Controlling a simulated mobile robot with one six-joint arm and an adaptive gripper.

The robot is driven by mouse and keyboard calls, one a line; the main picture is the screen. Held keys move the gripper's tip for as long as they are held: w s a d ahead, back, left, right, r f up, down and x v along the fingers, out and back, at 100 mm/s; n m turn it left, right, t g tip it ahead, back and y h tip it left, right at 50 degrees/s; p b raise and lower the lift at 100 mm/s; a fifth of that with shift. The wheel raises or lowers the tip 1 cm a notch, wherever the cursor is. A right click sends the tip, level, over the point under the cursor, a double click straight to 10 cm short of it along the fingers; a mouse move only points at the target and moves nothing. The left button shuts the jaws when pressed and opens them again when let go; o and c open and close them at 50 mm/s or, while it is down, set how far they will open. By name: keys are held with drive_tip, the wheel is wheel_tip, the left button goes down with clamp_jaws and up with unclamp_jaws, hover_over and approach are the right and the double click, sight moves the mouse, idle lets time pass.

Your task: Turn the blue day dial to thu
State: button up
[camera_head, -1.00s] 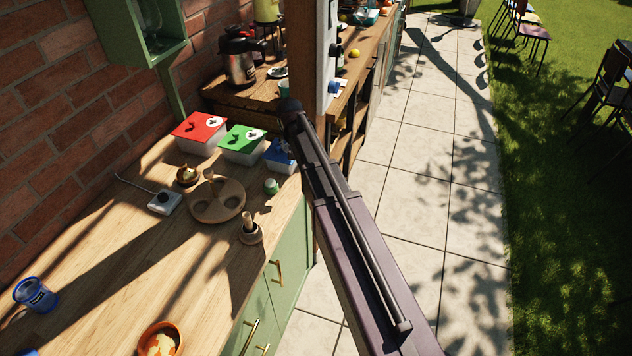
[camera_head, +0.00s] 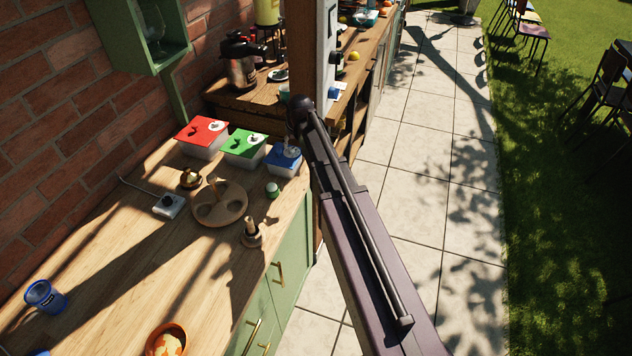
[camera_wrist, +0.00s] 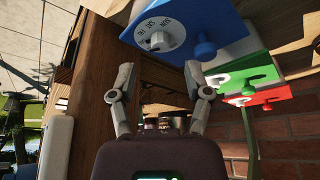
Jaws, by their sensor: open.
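The blue-lidded box (camera_head: 283,161) stands at the right end of a row of three, beside my arm. In the wrist view its blue lid (camera_wrist: 190,14) is at the top, with a white dial (camera_wrist: 154,39) ringed by small day letters and a round blue knob (camera_wrist: 204,46) beside it. I cannot tell which day the dial is set to. My gripper (camera_wrist: 159,72) is open and empty, its two fingers apart below the dial in the picture and not touching it. In the head view the gripper itself cannot be made out.
A green-lidded box (camera_head: 243,147) and a red-lidded box (camera_head: 202,134) stand left of the blue one. A round wooden tray (camera_head: 220,205), a small green-topped jar (camera_head: 272,190) and a wooden-handled item (camera_head: 251,235) lie in front. A wooden post (camera_head: 301,50) rises close behind.

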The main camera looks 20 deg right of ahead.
drive_tip(key=p+v, duration=0.8)
drive_tip(key=v, duration=0.2)
drive_tip(key=s+f+m+g+b, duration=0.1)
drive_tip(key=s+f+g, duration=0.1)
drive_tip(key=s, duration=0.9)
drive_tip(key=s+f+g, duration=0.2)
drive_tip(key=s, duration=0.9)
drive_tip(key=shift+s+a+m+h+b, duration=0.2)
drive_tip(key=shift+s+m+h+b, duration=0.1)
drive_tip(key=shift+s+m+b, duration=0.1)
drive_tip(key=shift+s, duration=0.45)
